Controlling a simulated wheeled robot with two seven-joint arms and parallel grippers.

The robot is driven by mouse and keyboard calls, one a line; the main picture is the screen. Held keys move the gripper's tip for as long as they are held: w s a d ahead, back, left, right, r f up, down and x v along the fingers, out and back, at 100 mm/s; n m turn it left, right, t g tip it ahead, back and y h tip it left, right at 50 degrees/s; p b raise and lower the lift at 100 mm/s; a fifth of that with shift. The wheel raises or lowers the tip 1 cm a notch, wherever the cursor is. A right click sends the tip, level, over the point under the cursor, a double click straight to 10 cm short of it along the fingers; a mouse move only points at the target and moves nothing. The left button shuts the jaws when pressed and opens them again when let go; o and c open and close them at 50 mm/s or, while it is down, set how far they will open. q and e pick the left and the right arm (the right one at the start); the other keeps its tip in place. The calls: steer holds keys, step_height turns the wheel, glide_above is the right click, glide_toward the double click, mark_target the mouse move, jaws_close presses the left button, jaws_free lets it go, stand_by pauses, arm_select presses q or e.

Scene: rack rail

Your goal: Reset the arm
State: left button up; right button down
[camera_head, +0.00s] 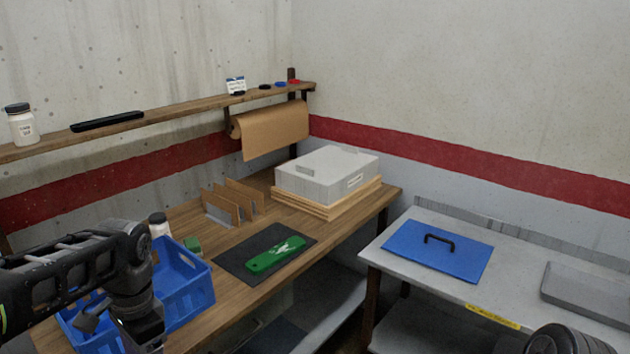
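My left arm comes in from the left, with its wrist bent down over the blue crate (190,302) on the wooden bench. A green object with a white mark (275,254) lies on a dark mat (237,269) on the bench.
A grey box (322,180) sits on wooden boards (330,207) at the bench's back. Upright dividers (232,200), a white-capped jar (158,226) and a wall shelf (172,117) are nearby. A blue panel with a black handle (425,256) lies on the grey table (390,258).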

arm_select(q)
steer(key=w+d+f+n+t+h, duration=0.2)
steer(key=w+d+f+t, duration=0.25)
steer(key=w, duration=0.55)
steer(key=d+f+n+t+h, duration=0.1)
steer(key=d+f+n+h, duration=0.15)
steer(key=d+f, duration=0.9)
steer(key=s+d+f+n, duration=0.35)
steer(key=s+f, duration=0.25)
steer(key=f, duration=0.6)
steer(key=s+d+f+g, duration=0.2)
steer(key=s+f, duration=0.3)
steer(key=s, duration=0.3)
steer(key=s+d+f+g, duration=0.1)
steer(key=s+d+f, duration=0.2)
steer(key=s, duration=0.6)
steer(key=shift+s+d+f+n+g, duration=0.2)
steer(key=shift+d+f+n+g, duration=0.15)
steer(key=shift+f, duration=0.5)
steer(key=shift+h, duration=0.25)
